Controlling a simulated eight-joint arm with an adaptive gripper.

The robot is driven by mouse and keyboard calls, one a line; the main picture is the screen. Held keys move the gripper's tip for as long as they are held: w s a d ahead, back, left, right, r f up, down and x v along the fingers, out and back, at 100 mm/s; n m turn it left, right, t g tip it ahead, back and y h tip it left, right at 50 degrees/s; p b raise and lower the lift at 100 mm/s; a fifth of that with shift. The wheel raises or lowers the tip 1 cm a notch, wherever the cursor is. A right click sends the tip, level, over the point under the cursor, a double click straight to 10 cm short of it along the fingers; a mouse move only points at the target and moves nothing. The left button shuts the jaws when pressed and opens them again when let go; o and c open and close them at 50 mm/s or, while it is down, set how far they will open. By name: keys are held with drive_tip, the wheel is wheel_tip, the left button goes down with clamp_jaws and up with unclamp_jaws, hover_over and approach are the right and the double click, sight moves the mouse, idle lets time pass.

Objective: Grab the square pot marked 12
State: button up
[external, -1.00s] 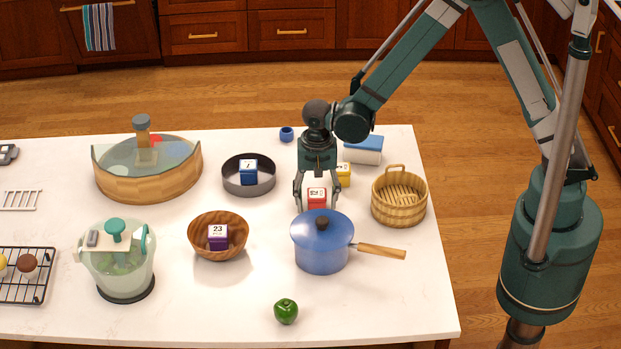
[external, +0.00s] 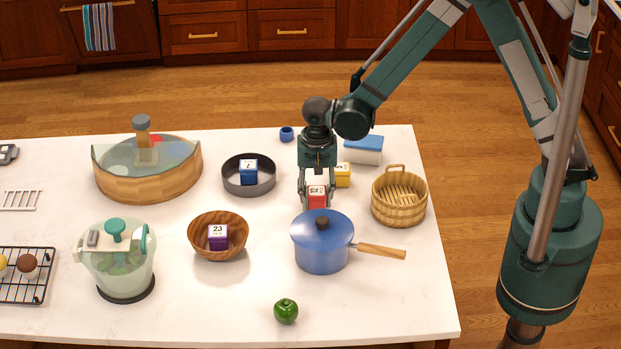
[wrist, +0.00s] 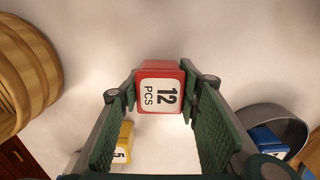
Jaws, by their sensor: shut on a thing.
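The square pot marked 12 is a small red box (external: 316,196) with a white label; in the wrist view the red pot (wrist: 160,88) shows "12 PCS" facing the camera. My gripper (external: 316,200) points down behind the blue saucepan and is shut on the red pot, one finger on each side. In the wrist view the fingers (wrist: 160,100) press against the pot's left and right sides. In the external view the saucepan's lid is close in front of the pot. I cannot tell whether the pot still touches the counter.
The blue saucepan (external: 320,250) stands just in front, its wooden handle pointing right. A yellow box (external: 343,175) is close behind, a wicker basket (external: 399,200) to the right. A grey pan (external: 249,187) holding a blue box is to the left. A wooden bowl (external: 205,250) is front left.

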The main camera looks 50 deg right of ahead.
sight(317, 190)
drive_tip(key=shift+r, duration=4.6)
